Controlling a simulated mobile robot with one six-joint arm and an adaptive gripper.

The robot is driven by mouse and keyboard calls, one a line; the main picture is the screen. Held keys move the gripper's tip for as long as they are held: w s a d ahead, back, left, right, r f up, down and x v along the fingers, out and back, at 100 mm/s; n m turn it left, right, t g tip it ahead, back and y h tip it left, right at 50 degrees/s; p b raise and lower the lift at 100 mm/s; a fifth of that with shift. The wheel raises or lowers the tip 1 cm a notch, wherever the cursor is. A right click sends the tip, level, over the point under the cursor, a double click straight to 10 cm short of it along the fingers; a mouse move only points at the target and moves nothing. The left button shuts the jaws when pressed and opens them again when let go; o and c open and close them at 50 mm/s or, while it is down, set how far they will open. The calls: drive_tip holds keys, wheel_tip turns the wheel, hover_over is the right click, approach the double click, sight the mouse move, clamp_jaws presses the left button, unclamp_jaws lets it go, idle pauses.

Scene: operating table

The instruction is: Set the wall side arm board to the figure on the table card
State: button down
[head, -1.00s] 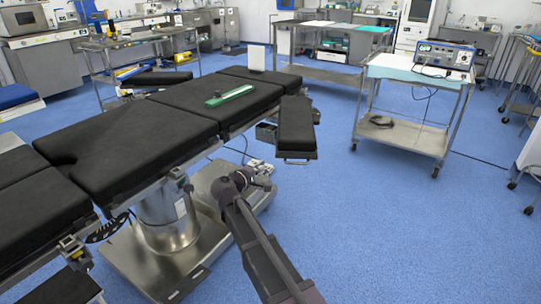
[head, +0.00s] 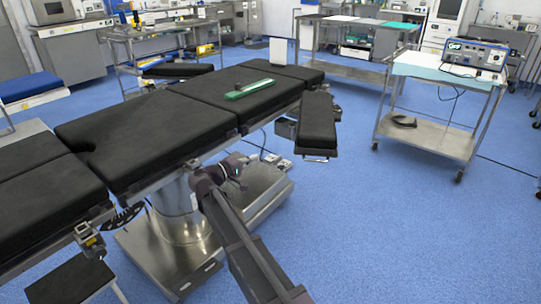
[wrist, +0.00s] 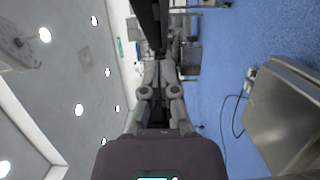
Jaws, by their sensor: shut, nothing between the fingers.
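The black-padded operating table (head: 130,135) runs across the head view. One black arm board (head: 318,125) sticks out from its near side, with a metal loop at its end. Another black arm board (head: 178,70) shows beyond the table's far side, towards the back equipment. A white card (head: 283,51) stands upright on the table's far end; no figure on it is readable. My gripper (head: 237,163) is low beside the table's near side, apart from both arm boards. In the wrist view my gripper (wrist: 160,82) is shut and empty.
A green ruler-like piece (head: 250,88) lies on the table pad. The metal table base (head: 240,225) stands below my arm. A trolley with a device (head: 470,55) is at right, a cable trailing across the floor. Blue floor (head: 400,235) is clear at front right.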

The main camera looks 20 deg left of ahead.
drive_tip(key=s+d+x, duration=0.1)
drive_tip(key=d+x, duration=0.1)
drive_tip(key=x, duration=1)
drive_tip(key=shift+d, duration=0.3)
drive_tip(key=shift+s+d, duration=0.1)
